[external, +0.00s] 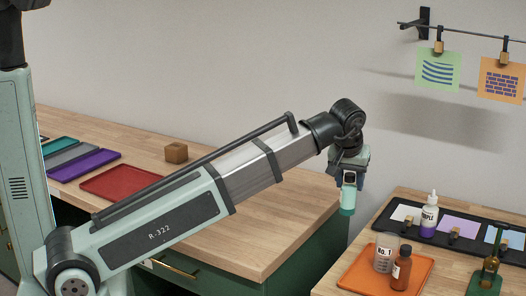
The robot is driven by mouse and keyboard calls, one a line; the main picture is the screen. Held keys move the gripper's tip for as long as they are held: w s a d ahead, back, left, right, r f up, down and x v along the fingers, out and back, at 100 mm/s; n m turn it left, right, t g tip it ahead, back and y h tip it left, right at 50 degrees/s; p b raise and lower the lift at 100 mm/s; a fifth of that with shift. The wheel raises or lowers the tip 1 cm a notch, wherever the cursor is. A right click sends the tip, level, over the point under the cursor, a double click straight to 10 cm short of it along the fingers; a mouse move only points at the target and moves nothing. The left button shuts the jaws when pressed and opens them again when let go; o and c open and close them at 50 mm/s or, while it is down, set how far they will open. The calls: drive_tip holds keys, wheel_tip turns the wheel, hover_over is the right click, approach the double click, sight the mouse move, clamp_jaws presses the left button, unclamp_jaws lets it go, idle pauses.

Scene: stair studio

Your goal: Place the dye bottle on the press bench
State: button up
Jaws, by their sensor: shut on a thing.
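My gripper (349,177) points down over the gap between the two benches. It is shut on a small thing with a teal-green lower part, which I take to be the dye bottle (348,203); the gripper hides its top. The thing hangs upright, apart from both benches. The right wooden bench (377,230), which looks like the press bench, carries a small green press-like stand (489,270) at its right. A bottle with purple liquid and a white nozzle (429,220) stands there too.
The right bench holds an orange tray (358,276) with a "No. 1" jar (385,254) and brown bottle (401,270), and a black rack (384,222) with cards. The left bench (278,222) holds coloured trays and a wooden block (176,152). Prints hang on a wall rail.

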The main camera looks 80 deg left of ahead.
drive_tip(key=shift+w+d+r, duration=0.6)
drive_tip(key=shift+w+d, duration=1.5)
drive_tip(key=shift+w, duration=2.9)
wheel_tip(320, 180, down, 9)
drive_tip(key=shift+f, duration=0.2)
drive_tip(key=o, duration=1.2)
drive_tip(key=v, duration=1.2)
drive_tip(key=shift+w+a+r, duration=0.1)
drive_tip(key=shift+r, duration=0.1)
